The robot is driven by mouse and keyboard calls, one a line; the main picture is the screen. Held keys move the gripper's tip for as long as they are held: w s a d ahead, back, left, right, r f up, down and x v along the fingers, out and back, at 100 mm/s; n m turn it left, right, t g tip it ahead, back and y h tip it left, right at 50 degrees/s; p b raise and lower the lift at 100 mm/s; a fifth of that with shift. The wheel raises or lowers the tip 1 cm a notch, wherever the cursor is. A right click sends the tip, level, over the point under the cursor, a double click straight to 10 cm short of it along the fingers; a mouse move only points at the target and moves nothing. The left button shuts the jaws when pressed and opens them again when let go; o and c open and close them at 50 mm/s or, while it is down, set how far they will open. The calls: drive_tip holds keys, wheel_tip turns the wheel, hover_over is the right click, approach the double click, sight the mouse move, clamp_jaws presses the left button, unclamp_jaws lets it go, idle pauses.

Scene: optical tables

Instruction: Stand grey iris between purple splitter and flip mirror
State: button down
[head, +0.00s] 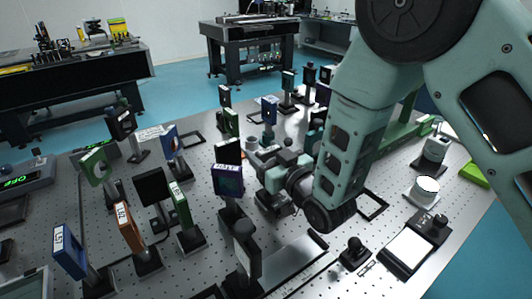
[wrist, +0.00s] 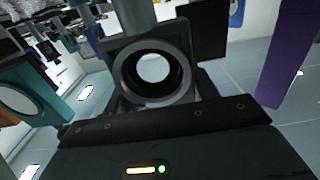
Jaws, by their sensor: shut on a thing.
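The grey iris (wrist: 153,75), a square grey mount with a round opening, fills the middle of the wrist view. My gripper (wrist: 160,112) is shut on it; the dark gripper body covers its lower part. In the head view my gripper (head: 268,182) is over the middle of the table, and the iris is hard to make out there. The purple splitter (head: 228,180) stands just left of my gripper. A purple upright, likely the same splitter (wrist: 287,60), shows at the right of the wrist view. I cannot tell which mount is the flip mirror.
Orange (head: 130,228), blue (head: 70,250) and green (head: 182,207) mounts stand at the left, near a black square plate (head: 152,187). A dark post (head: 245,250) stands in front of the splitter. A teal mount (wrist: 35,92) is close left in the wrist view.

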drive_tip(key=shift+f, duration=0.15)
drive_tip(key=shift+c, duration=2.2)
unclamp_jaws()
drive_tip(key=shift+s+r, duration=0.1)
drive_tip(key=shift+r, duration=0.1)
drive_tip(key=p+v, duration=0.5)
drive_tip(key=v, duration=0.6)
drive_tip(key=shift+s+d, duration=0.25)
drive_tip(key=shift+d, duration=0.05)
